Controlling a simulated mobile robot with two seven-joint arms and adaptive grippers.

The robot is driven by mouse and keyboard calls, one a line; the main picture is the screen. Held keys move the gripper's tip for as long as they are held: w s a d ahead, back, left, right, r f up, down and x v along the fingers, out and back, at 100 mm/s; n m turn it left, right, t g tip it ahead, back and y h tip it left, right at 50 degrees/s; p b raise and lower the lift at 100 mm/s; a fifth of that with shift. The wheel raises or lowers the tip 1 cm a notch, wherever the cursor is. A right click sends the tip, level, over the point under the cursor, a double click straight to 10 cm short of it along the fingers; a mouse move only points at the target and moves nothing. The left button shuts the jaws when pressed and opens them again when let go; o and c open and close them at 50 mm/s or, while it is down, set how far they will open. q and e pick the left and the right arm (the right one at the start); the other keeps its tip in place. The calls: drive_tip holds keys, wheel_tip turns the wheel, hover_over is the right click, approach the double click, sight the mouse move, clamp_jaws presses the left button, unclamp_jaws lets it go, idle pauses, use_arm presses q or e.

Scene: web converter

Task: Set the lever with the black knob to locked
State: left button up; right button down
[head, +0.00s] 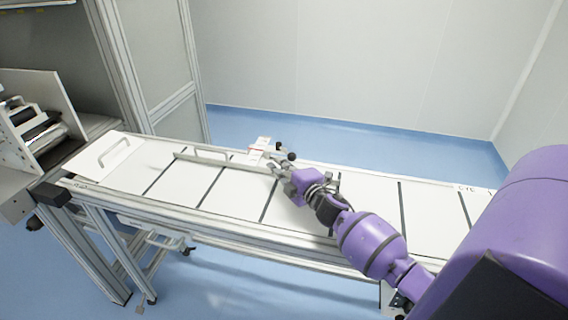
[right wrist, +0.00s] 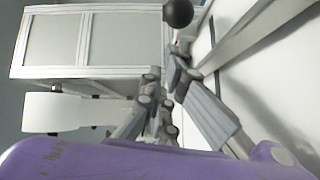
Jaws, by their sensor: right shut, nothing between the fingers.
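The black knob (head: 292,157) is a small ball at the far edge of the conveyor, beside a small white-and-red labelled part (head: 263,143). In the right wrist view the knob (right wrist: 178,12) is at the top edge, just beyond the fingertips. My right gripper (head: 275,167) is shut and empty, close to the knob and slightly nearer to me. In the right wrist view its fingers (right wrist: 166,82) point toward the knob, and I cannot tell whether they touch the lever. The lever's shaft is mostly hidden. My left gripper is not in view.
The white conveyor (head: 190,190) with dark cross strips runs across the view under my right arm. A low metal rail (head: 215,160) stands along it. A machine with rollers (head: 35,125) is at the left. The blue floor behind is clear.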

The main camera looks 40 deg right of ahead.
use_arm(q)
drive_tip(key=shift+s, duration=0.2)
use_arm(e)
drive_tip(key=shift+w+d+f, duration=0.1)
drive_tip(key=shift+d, duration=0.45)
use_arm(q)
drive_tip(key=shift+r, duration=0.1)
use_arm(e)
drive_tip(key=shift+d, duration=0.1)
